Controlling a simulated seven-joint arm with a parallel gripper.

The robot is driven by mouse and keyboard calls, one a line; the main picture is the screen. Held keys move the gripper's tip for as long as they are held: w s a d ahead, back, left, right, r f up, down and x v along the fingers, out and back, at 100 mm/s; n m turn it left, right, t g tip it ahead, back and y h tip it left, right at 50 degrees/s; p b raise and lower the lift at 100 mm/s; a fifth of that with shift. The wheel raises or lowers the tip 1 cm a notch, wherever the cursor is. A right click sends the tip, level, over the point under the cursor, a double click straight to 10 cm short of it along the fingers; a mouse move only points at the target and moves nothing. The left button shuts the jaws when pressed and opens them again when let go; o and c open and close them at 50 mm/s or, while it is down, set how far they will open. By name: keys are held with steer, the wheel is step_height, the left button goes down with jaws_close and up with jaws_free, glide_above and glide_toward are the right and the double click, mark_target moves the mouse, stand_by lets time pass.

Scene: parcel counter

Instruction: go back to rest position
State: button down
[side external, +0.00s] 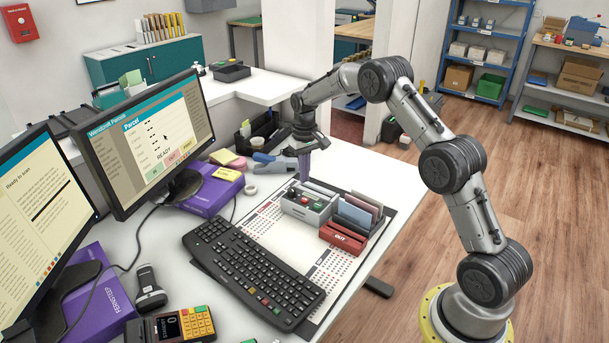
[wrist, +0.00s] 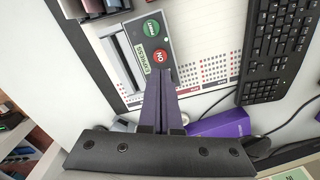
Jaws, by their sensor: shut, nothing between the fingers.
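My gripper (side external: 304,176) is shut and empty, its fingers pointing down. In the side view it hangs over the desk just behind the grey button box (side external: 306,209). In the wrist view my closed purple-grey fingers (wrist: 161,78) reach toward the box (wrist: 133,47), overlapping its near edge in the picture. The box carries a green button (wrist: 152,25), a red button marked NO (wrist: 158,56) and an EXPRESS label. I cannot tell whether the fingertips touch the box.
A red OUT rack (side external: 343,238) with upright folders stands right of the box on a printed mat (side external: 262,228). A black keyboard (side external: 253,270) lies in front. Two monitors (side external: 151,142) and purple boxes (side external: 208,190) are on the left. Open floor (side external: 535,185) lies to the right.

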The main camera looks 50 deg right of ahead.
steer(key=shift+r, duration=1.2)
stand_by(1.1)
steer(key=s+a+r+n+t, duration=0.1)
steer(key=s+a+r, duration=0.5)
steer(key=s, duration=0.6)
steer(key=s+a+r+n+t, duration=0.1)
steer(key=s+a+r, duration=0.4)
steer(key=s, duration=0.6)
steer(key=s+a+r+n+t, duration=0.2)
steer(key=s+a+r, duration=0.4)
steer(key=s, duration=0.6)
steer(key=shift+s+a+r+t, duration=0.3)
steer(key=shift+a+r+t, duration=0.05)
steer(key=shift+a+t, duration=0.45)
